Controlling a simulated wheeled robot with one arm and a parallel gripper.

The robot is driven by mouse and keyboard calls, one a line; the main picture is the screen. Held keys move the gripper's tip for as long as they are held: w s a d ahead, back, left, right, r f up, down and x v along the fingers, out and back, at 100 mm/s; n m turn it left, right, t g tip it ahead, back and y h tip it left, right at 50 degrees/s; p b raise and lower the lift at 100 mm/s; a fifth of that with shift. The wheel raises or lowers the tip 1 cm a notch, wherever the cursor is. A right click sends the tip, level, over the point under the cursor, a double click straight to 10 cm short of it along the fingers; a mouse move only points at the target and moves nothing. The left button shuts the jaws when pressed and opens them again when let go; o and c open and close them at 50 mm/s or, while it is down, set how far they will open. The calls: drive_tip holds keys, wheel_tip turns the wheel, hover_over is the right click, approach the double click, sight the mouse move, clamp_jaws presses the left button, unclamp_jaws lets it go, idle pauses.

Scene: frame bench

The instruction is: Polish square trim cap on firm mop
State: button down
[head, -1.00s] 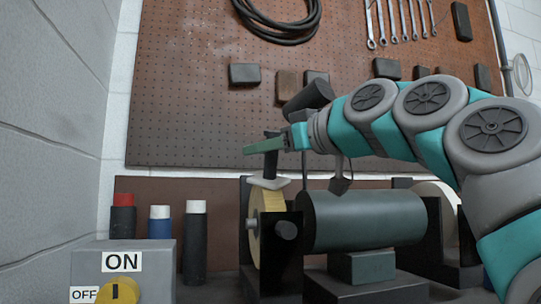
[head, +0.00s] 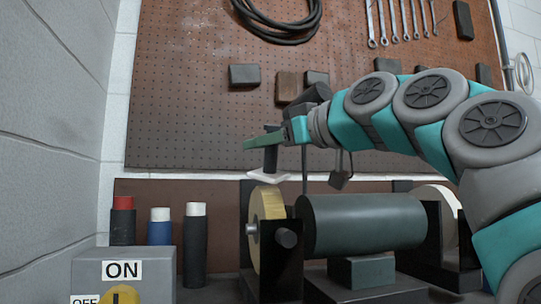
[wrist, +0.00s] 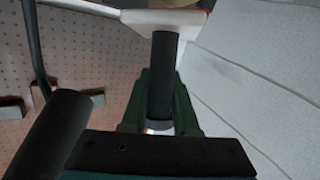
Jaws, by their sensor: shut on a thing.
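My gripper (head: 264,143) is shut on the black handle of the square trim cap. The cap (head: 268,176) is a pale flat square at the handle's lower end, a little above the top of the yellow mop wheel (head: 267,208) and seemingly apart from it. In the wrist view my gripper (wrist: 160,118) has its green fingers on either side of the black handle (wrist: 163,75), with the pale cap (wrist: 165,21) at its far end. The mop wheel sits at the left end of the grey-green motor (head: 362,222). Whether it spins cannot be told.
A grey switch box (head: 150,266) with an ON label and a yellow knob (head: 118,297) stands at front left. Several capped tubes (head: 196,250) stand behind it. A pale wheel (head: 437,194) is at the motor's right end. A pegboard (head: 190,120) with tools rises behind.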

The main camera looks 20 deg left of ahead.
sight(263, 172)
drive_tip(key=shift+r, duration=0.1)
idle(0.4)
wheel_tip(263, 172, up, 4)
drive_tip(key=p, duration=0.3)
drive_tip(key=shift+r+p, duration=0.8)
drive_tip(key=shift+r, duration=0.1)
